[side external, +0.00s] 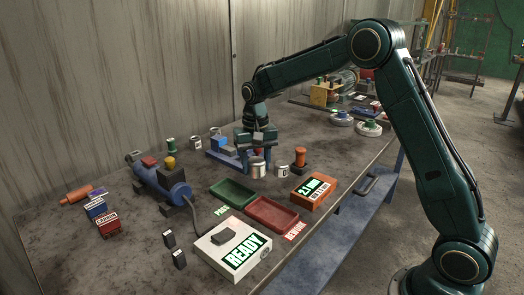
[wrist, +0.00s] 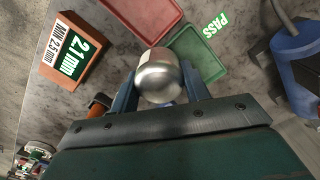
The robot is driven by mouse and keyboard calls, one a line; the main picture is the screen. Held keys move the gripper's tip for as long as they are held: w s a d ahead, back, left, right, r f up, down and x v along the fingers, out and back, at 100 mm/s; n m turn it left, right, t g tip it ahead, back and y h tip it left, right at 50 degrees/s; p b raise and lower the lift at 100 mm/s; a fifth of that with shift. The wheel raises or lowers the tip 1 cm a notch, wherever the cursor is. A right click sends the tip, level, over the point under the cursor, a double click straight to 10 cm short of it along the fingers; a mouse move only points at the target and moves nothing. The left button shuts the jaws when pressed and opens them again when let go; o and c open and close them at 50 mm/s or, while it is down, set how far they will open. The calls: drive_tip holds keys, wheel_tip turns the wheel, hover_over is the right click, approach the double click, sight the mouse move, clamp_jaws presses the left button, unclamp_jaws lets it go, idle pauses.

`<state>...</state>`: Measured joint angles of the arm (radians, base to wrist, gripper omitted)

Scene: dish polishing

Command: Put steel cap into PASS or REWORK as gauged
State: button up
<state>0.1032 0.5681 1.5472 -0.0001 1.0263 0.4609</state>
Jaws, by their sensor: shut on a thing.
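My gripper (side external: 257,153) is shut on the steel cap (side external: 258,168), a shiny rounded metal cylinder held just above the table behind the trays. In the wrist view the cap (wrist: 158,78) sits between the two blue fingers. The green tray (side external: 232,194) lies by the PASS label (side external: 222,210). The red tray (side external: 272,215) lies beside it by the REWORK label (side external: 294,231). Both look empty. The orange gauge box (side external: 313,191) has a green display; in the wrist view (wrist: 70,52) it appears to read 2.1 mm, with MIN 2.5 mm below.
A blue polishing machine (side external: 162,184) is on the left. A small labelled can (side external: 282,170) and an orange-topped item (side external: 300,158) stand close right of the cap.

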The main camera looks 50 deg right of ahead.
sight(265, 185)
drive_tip(key=w+d+r+m, duration=0.3)
drive_tip(key=d+r+m, duration=0.5)
drive_tip(key=r+m, duration=0.1)
drive_tip(key=shift+r, duration=0.45)
drive_tip(key=shift+w+f, duration=0.1)
wheel_tip(265, 185, down, 20)
drive_tip(key=shift+r, duration=0.25)
idle(0.5)
drive_tip(key=shift+f, duration=0.15)
drive_tip(key=o, duration=1.1)
